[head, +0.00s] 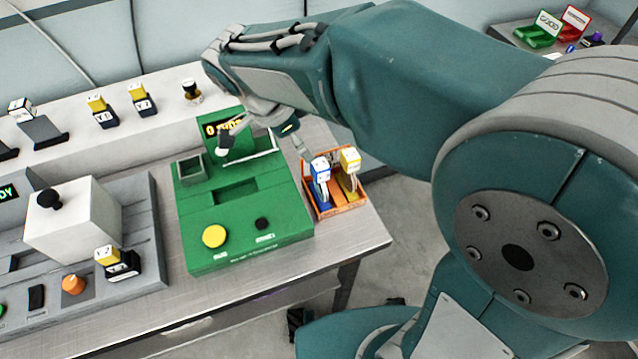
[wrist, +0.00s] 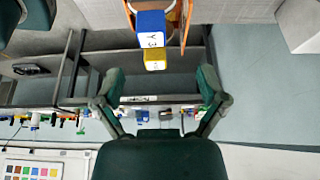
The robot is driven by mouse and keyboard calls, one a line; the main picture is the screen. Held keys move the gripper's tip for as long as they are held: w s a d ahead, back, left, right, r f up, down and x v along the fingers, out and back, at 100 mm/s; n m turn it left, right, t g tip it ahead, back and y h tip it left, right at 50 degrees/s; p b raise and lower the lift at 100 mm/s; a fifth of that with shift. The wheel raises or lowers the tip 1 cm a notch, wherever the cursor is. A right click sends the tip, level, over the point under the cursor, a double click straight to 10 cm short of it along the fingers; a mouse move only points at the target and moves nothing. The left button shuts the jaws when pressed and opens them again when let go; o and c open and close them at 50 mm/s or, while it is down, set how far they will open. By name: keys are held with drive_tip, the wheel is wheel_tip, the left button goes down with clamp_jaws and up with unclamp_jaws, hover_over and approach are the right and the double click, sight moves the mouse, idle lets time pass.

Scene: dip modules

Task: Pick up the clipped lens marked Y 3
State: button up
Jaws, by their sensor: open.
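A blue-and-white block with a face marked Y 3 (wrist: 151,36) shows at the top of the wrist view. In the head view a blue-and-white block (head: 320,168) stands on a blue clip in an orange tray (head: 341,209). A yellow-and-white block (head: 350,159) on a yellow clip stands beside it, and yellow shows just below the Y 3 block in the wrist view (wrist: 155,62). My gripper (head: 263,148) is open and empty above the green machine, left of the tray. In the wrist view its fingers (wrist: 160,88) are apart, with the blocks beyond them.
The green machine (head: 245,225) with a yellow button stands directly left of the orange tray. Several yellow-topped modules (head: 100,108) stand on the back ledge, and another (head: 108,262) sits at the lower left. The bench edge lies just right of the tray.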

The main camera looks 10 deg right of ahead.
sight(318, 165)
drive_tip(key=x, duration=0.4)
drive_tip(key=shift+d, duration=0.15)
drive_tip(key=shift+s+d+f, duration=0.1)
drive_tip(key=shift+d+f, duration=0.35)
drive_tip(key=shift+f, duration=0.15)
drive_tip(key=x, duration=0.3)
drive_tip(key=shift+s+f, duration=0.3)
drive_tip(key=shift+f, duration=0.1)
drive_tip(key=shift+w+f, duration=0.1)
drive_tip(key=shift+f, duration=0.35)
drive_tip(key=shift+d, duration=0.1)
clamp_jaws()
